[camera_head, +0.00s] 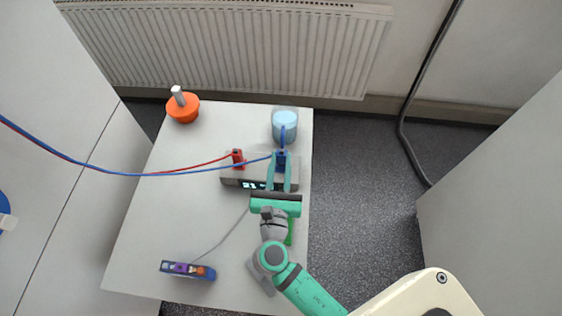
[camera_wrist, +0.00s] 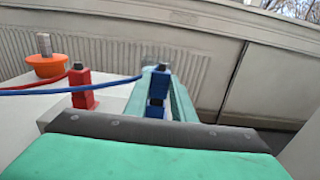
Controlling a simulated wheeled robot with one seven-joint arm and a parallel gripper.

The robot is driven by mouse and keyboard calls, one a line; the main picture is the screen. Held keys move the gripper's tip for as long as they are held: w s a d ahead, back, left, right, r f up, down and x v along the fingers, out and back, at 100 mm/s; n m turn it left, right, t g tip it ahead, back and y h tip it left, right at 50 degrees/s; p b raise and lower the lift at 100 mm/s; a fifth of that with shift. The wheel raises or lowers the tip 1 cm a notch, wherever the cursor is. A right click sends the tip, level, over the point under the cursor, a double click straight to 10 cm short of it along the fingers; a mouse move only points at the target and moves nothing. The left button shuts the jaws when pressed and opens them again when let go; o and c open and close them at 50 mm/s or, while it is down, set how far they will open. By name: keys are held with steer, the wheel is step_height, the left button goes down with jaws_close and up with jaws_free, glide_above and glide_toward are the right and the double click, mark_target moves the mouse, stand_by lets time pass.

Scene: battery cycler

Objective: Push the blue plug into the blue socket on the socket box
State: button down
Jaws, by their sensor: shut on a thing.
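The grey socket box (camera_head: 232,180) with a lit display sits at the right half of the table. My gripper (camera_head: 279,163) is over the box's right part, its teal fingers shut on the blue plug (camera_head: 281,158). In the wrist view the blue plug (camera_wrist: 159,82) stands upright between the fingers, with a dark band and another blue part below it. The blue socket cannot be told apart clearly, and the fingers hide how deep the plug sits. A red plug (camera_head: 238,158) stands upright at the box's left; it also shows in the wrist view (camera_wrist: 82,90).
Red and blue cables (camera_head: 150,174) run in from the left to the plugs. A cup of light blue liquid (camera_head: 285,121) stands behind the box.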

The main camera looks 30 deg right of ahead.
steer(key=shift+f, duration=0.75)
stand_by(0.8)
steer(key=c, duration=1.4)
jaws_free()
steer(key=v, duration=1)
steer(key=shift+s+a, duration=0.25)
steer(key=shift+s, duration=0.1)
